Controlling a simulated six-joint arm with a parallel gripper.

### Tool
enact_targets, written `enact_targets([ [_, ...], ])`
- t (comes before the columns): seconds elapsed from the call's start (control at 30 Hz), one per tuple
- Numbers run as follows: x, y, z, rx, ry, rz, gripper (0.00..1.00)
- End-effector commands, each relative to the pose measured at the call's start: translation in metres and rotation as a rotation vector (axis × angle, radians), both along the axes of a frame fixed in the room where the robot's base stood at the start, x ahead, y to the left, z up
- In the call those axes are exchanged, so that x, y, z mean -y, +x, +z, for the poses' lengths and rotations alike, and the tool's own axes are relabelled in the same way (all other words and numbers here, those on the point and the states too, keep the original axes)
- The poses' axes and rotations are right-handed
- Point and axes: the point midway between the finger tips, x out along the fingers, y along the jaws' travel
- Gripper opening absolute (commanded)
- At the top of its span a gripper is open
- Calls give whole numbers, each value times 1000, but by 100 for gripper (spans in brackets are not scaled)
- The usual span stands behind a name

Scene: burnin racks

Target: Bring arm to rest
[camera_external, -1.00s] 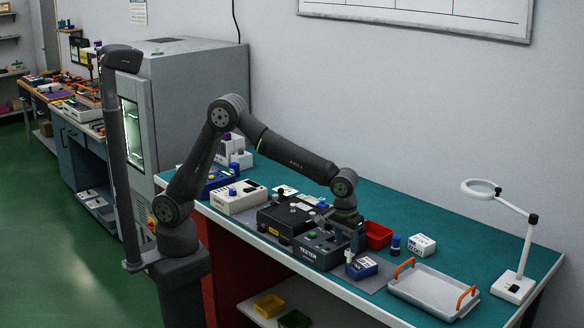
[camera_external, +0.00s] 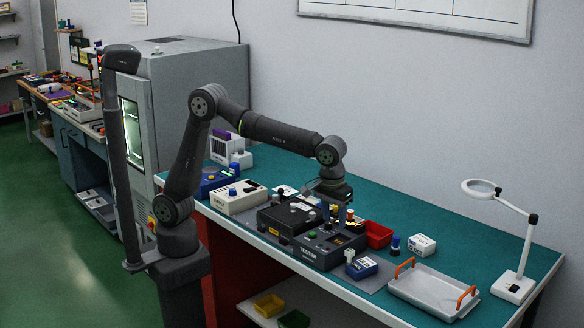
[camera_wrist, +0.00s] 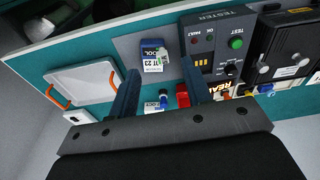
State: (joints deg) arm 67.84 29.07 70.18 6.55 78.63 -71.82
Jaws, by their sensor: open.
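My gripper (camera_external: 338,212) is open and empty, held above the back edge of the tester (camera_external: 328,246) on the green bench. In the wrist view, my gripper's two fingers (camera_wrist: 160,92) are spread apart with nothing between them. The tester (camera_wrist: 216,48) shows its green button and dark knob in that view. A small blue and white block (camera_wrist: 153,57) lies beyond the fingers, on a grey mat, and it also shows right of the tester in the external view (camera_external: 361,267).
A white tray with orange handles (camera_external: 437,290) and a magnifier lamp (camera_external: 513,286) stand at the right. A red bin (camera_external: 378,234) is behind the tester. A black box (camera_external: 289,219) and a white box (camera_external: 238,198) stand to the left. The space above the bench is clear.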

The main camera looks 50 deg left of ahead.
Motion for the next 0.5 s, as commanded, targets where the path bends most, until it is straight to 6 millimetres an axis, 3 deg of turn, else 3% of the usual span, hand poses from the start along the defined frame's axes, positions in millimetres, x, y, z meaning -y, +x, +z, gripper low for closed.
enact_targets([
  [0.5,-34,100,3,-2,0,121,45],
])
